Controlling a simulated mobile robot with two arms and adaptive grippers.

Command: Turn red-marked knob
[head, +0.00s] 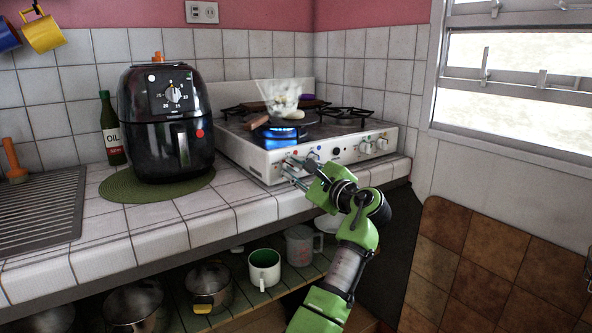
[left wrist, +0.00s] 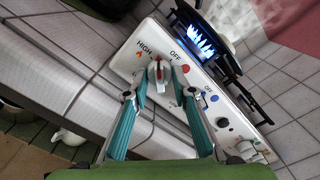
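The stove (head: 262,168) has a white front panel with several knobs. In the left wrist view, the first knob (left wrist: 158,72) is pale with a red pointer mark, between the printed words HIGH and OFF. A red dot (left wrist: 185,69) is beside it. In the head view, my left gripper (head: 290,174) reaches the front left of the panel and partly hides the knob there. My right gripper is not in view.
A blue flame (head: 280,132) burns under a dark pan (head: 290,119). A black air fryer (head: 165,120) stands on a green mat (head: 125,188) left of the stove. A shelf below holds pots, a green-white mug (head: 264,268) and a clear jug (head: 300,245). The tiled counter front is clear.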

